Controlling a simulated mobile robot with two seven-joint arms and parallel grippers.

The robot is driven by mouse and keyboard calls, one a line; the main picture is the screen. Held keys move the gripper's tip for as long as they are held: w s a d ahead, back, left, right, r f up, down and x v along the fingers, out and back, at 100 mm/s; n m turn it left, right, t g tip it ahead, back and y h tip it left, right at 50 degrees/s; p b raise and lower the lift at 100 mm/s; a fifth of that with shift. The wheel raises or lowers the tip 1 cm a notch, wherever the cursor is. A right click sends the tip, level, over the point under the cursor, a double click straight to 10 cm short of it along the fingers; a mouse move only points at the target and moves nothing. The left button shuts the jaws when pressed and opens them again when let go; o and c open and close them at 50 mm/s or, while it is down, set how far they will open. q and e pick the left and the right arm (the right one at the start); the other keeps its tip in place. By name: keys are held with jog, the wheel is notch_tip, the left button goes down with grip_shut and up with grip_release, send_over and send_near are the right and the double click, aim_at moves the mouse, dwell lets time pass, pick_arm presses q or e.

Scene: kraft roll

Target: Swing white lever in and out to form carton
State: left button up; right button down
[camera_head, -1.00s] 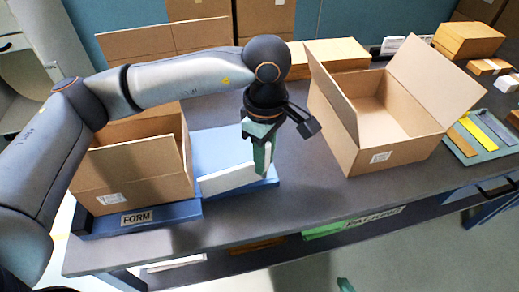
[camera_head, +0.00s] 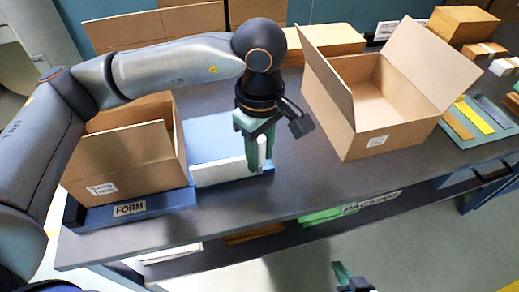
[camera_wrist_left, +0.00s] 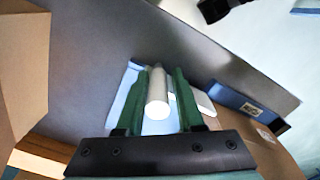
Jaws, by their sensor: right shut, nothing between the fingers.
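The white lever has a flat white plate (camera_head: 220,173) standing at the front of a blue platform and an upright white handle (camera_head: 262,152) at its right end. The round handle also shows in the left wrist view (camera_wrist_left: 158,92). My left gripper (camera_head: 258,158) points down with its green fingers on both sides of the handle; a narrow gap shows beside the right finger, so it looks open around it. The carton (camera_head: 118,165) sits on the blue base marked FORM (camera_head: 165,203), left of the lever, its flaps upright. My right gripper (camera_head: 345,276) is shut and empty at the bottom edge.
A larger open carton (camera_head: 375,115) stands right of my left gripper. A tray (camera_head: 457,152) with coloured strips and stacked brown packs (camera_head: 462,25) are further right. The dark table (camera_head: 300,180) is clear between the lever and the large carton.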

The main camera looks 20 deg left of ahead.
pick_arm(q)
jog(key=shift+o, duration=1.4)
jog(key=shift+a, duration=0.1)
notch_tip(320, 180, up, 12)
jog(key=shift+r+p, duration=0.25)
jog(key=shift+p, duration=0.1)
jog(key=shift+f, duration=0.1)
